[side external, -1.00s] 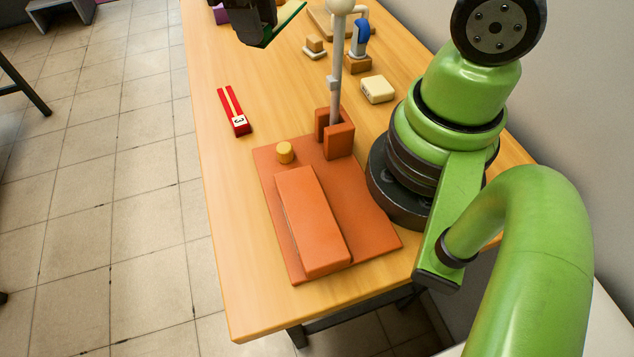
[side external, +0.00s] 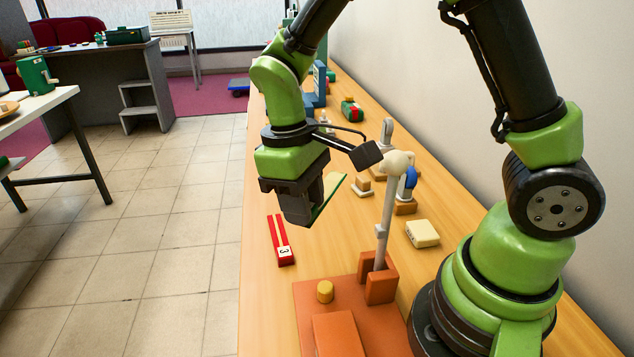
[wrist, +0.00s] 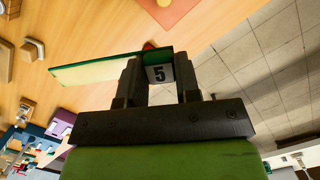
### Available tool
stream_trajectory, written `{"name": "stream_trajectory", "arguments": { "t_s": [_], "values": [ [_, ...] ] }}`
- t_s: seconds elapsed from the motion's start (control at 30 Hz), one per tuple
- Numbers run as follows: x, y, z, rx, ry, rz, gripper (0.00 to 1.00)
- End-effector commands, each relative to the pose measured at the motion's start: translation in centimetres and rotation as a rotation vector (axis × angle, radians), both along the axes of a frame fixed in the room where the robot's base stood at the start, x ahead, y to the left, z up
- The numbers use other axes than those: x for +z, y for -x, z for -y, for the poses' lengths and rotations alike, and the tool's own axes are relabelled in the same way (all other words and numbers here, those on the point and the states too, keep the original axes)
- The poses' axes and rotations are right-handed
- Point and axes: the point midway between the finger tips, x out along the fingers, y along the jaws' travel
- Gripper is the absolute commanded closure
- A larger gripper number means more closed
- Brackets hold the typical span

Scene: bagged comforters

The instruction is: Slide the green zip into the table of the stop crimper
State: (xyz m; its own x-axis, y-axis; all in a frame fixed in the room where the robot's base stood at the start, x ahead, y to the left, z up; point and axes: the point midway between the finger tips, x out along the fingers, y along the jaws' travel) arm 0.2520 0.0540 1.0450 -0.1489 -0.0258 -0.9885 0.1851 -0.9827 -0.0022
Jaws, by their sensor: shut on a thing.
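The green zip is a flat strip with a pale cream face and a white end tag marked 5. In the wrist view, my gripper (wrist: 160,85) is shut on the green zip (wrist: 95,70) near its tagged end, and the strip sticks out to the left. In the side view, my gripper (side external: 300,215) points down above the table, near a red zip, with the green zip (side external: 330,192) slanting up to the right. I cannot tell for sure which device is the stop crimper; a blue machine (side external: 316,88) stands at the far end, partly hidden by my arm.
The red zip (side external: 280,242) marked 3 lies on the table (side external: 262,320). An orange base (side external: 305,300) with a yellow knob and a tall grey lever (side external: 388,215) stands in front. A cream block (side external: 422,233) and small stamps lie to the right.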

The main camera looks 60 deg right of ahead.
Motion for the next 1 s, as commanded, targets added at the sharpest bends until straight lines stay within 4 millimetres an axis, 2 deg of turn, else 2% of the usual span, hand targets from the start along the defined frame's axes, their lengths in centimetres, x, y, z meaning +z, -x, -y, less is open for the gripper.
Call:
{"name": "stream_trajectory", "arguments": {
  "t_s": [0.03,0.1,0.2,0.33,0.5,0.67,1.0],
  "values": [
    [-0.7,1.2,-1.9,0.074,0.000,-0.008,0.91],
    [-1.7,3.0,-4.1,0.168,0.000,-0.008,0.91],
    [-2.9,5.8,-6.7,0.293,0.000,-0.007,0.91],
    [-4.1,9.3,-8.7,0.434,0.001,-0.005,0.91],
    [-5.0,12.5,-9.8,0.551,0.002,0.001,0.92],
    [-5.3,13.6,-10.0,0.593,0.002,0.005,0.92],
    [-5.3,13.7,-10.0,0.598,0.001,0.005,0.92]
  ]
}}
